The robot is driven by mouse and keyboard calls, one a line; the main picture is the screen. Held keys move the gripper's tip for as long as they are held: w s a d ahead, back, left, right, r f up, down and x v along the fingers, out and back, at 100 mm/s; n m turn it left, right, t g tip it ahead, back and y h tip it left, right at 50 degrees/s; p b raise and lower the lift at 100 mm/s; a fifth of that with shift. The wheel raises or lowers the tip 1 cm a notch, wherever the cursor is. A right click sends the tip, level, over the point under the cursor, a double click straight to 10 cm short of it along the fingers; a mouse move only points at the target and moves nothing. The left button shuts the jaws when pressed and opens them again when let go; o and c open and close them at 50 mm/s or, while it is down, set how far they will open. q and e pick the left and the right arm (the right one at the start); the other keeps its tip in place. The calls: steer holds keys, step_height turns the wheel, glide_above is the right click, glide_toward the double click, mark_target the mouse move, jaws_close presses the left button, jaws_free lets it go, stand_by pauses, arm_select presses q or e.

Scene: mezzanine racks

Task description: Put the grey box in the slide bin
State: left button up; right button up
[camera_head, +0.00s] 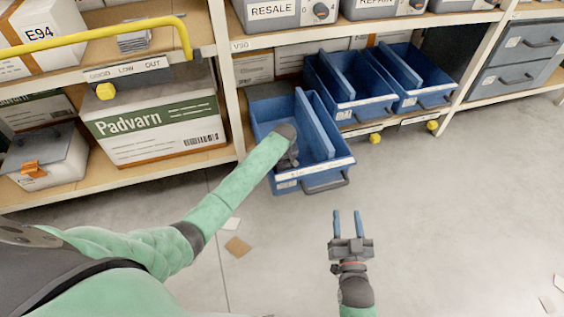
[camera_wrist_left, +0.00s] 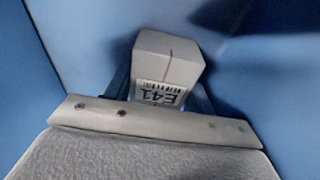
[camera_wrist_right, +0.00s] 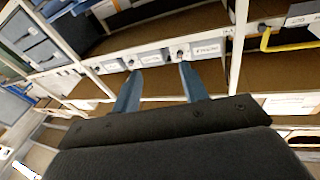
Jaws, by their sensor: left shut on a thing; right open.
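The grey box (camera_wrist_left: 168,62), with a white label reading E41, is held between the fingers of my left gripper (camera_wrist_left: 165,95) in the left wrist view. Blue walls surround it there. In the head view my left gripper (camera_head: 290,158) is down inside the left blue slide bin (camera_head: 318,181), which is pulled out from the shelf; my arm hides the box there. Whether the box touches the bin floor cannot be told. My right gripper (camera_head: 347,222) is open and empty above the floor, right of the bin's front; its two fingers also show in the right wrist view (camera_wrist_right: 160,88).
Two more blue bins (camera_head: 350,95) (camera_head: 412,78) sit on the shelf to the right. A Padvarn carton (camera_head: 155,125) and a grey-lidded box (camera_head: 45,155) are on the left shelf. A yellow rail (camera_head: 95,33) crosses the upper left. The floor at right is mostly clear.

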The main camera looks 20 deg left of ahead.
mark_target(283, 163)
arm_select(q)
steer(key=shift+f, duration=0.1)
arm_select(e)
steer(key=shift+s+f, duration=0.1)
steer(key=shift+f, duration=0.4)
arm_select(q)
steer(key=o, duration=1)
arm_select(e)
steer(key=shift+s+f+g, duration=0.15)
steer(key=shift+f+g, duration=0.1)
steer(key=shift+g, duration=0.05)
steer(key=shift+r, duration=0.15)
